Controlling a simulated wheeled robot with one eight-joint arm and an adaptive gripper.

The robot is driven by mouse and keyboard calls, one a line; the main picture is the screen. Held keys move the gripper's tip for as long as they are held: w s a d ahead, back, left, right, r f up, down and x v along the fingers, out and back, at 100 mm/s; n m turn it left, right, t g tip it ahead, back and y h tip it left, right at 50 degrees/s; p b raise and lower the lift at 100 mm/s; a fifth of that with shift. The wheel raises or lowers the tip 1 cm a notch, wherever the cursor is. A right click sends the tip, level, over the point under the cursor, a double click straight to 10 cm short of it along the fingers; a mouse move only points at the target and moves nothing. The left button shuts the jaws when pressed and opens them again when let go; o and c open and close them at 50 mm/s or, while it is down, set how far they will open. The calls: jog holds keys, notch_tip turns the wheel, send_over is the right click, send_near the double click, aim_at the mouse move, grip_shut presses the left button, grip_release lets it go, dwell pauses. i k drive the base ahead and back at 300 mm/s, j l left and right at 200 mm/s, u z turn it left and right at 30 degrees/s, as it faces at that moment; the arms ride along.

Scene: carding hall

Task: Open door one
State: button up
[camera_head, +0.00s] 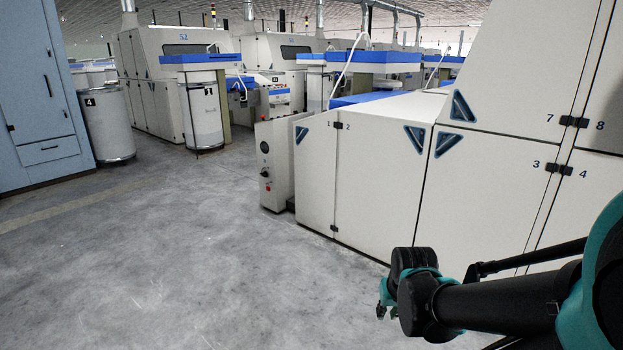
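Door one (316,180) is the narrow cream panel at the left end of the machine's near side, with a small "1" at its upper right. It looks shut, flush with door two (380,185). A dark blue triangular recess (301,135) sits at its upper left corner. Black hinge-like fittings mark the seam between doors one and two, at top and bottom. My gripper (383,300) is at the lower right, in front of and below door two, apart from the panels. Its fingers are small and partly hidden by my wrist, so their opening is unclear.
A control post (275,165) with a red button stands just left of door one. Doors three (480,200) and seven (515,60) lie to the right. Grey cans (107,125) and a blue cabinet (40,100) stand at the left. The grey floor (180,260) in front is clear.

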aim_at(315, 139)
jog(key=i+u, duration=0.1)
jog(key=i, duration=0.6)
jog(key=i+l, duration=0.15)
jog(key=i, duration=0.55)
jog(key=i+u, duration=0.15)
jog(key=i, duration=0.55)
jog(key=i+l+u, duration=0.25)
jog(key=i+u, duration=0.2)
jog(key=i+l+u, duration=0.85)
jog(key=i+l, duration=0.1)
jog(key=l, duration=0.05)
